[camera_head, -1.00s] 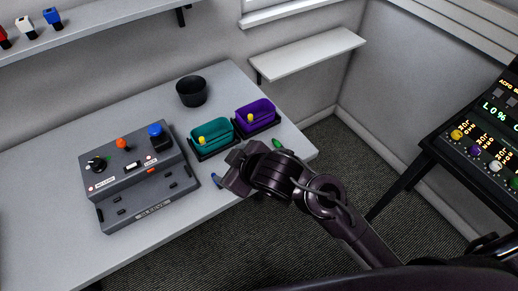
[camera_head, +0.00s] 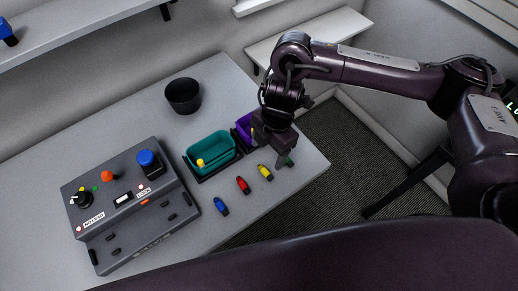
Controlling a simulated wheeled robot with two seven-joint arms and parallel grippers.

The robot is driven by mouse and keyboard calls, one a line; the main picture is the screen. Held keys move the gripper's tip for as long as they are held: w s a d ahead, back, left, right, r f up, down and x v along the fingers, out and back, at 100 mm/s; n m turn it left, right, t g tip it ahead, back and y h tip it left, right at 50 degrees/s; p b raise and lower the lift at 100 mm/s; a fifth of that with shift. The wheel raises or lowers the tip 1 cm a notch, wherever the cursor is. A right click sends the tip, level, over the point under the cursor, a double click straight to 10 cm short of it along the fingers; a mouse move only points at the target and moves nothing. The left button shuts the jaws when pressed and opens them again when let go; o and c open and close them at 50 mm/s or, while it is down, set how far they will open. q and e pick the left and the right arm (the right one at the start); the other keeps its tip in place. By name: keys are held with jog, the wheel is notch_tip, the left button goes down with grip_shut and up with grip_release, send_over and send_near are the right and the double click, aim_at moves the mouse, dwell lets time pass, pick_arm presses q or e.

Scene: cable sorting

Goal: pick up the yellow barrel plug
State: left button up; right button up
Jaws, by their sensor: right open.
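The yellow barrel plug (camera_head: 265,172) lies on the grey-white table near its front right edge, between a red plug (camera_head: 243,185) and a green plug (camera_head: 287,161). My right gripper (camera_head: 274,150) is open and points down, just behind the yellow plug and close to the green one. It appears apart from the yellow plug. Its body hides part of the purple bin (camera_head: 242,131). My left gripper is not in view.
A blue plug (camera_head: 221,206) lies left of the red one. A teal bin (camera_head: 213,146) with a small yellow piece stands behind. A grey control box (camera_head: 128,205) fills the left, and a black cup (camera_head: 183,96) stands at the back. The table's front edge is near the plugs.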

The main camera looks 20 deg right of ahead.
aim_at(266, 172)
jog(key=shift+d+f, duration=0.2)
jog(key=shift+s+a+f, duration=0.15)
jog(key=shift+s+f, duration=0.45)
jog(key=shift+s+a+f, duration=0.15)
jog(key=shift+s+f, duration=0.4)
jog(key=shift+f, duration=0.05)
jog(key=f, duration=0.2)
jog(key=shift+w+a+f, duration=0.1)
jog(key=shift+w+f, duration=0.15)
jog(key=shift+f, duration=0.1)
jog(key=shift+a+f, duration=0.15)
jog(key=shift+f, duration=0.6)
jog(key=shift+c, duration=0.4)
jog(key=c, duration=0.5)
jog(key=shift+c, duration=2.3)
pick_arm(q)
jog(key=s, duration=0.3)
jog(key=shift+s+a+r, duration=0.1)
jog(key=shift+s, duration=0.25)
